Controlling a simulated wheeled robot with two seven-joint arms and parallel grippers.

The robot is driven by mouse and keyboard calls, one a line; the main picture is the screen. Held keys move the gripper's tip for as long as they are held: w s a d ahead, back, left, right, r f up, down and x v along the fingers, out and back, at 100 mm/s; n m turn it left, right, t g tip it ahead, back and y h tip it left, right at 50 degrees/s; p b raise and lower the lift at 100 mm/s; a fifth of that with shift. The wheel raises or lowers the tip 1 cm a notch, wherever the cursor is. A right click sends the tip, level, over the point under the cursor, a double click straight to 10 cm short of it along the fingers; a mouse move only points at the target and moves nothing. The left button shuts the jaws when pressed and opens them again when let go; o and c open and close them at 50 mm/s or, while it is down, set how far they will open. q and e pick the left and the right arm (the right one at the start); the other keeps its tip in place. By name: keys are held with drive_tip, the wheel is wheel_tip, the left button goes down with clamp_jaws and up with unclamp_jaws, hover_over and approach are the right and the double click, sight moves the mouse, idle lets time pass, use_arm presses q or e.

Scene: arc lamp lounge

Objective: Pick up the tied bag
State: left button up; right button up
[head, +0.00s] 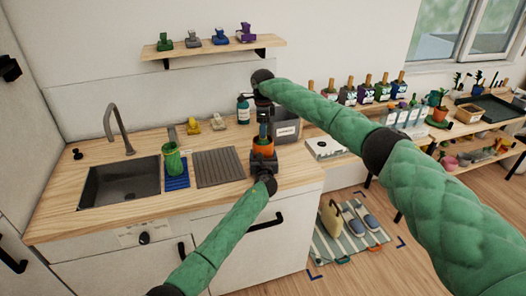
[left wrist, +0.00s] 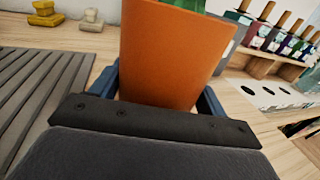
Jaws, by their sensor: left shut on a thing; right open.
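My left gripper (head: 263,161) is shut on an orange pot-like thing (head: 262,148) above the right part of the wooden counter. In the left wrist view the orange thing (left wrist: 165,55) stands between the blue fingers, with a bit of green at its top. My right gripper (head: 264,130) comes down from above, close over the orange thing, and is open. Whether it touches the orange thing I cannot tell. I cannot make out a tied bag for sure; a tan bag-like thing (head: 331,222) stands on the striped floor mat, apart from both grippers.
The counter (head: 115,222) holds a sink (head: 120,185), a green container (head: 173,160) on a blue mat, a grey ribbed mat (head: 218,167) and a grey bin (head: 286,128). Slippers (head: 360,215) lie on the floor mat (head: 335,248). Shelves with bottles and pots stand at right.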

drive_tip(key=shift+f, duration=0.95)
clamp_jaws()
wheel_tip(320, 180, up, 18)
idle(0.4)
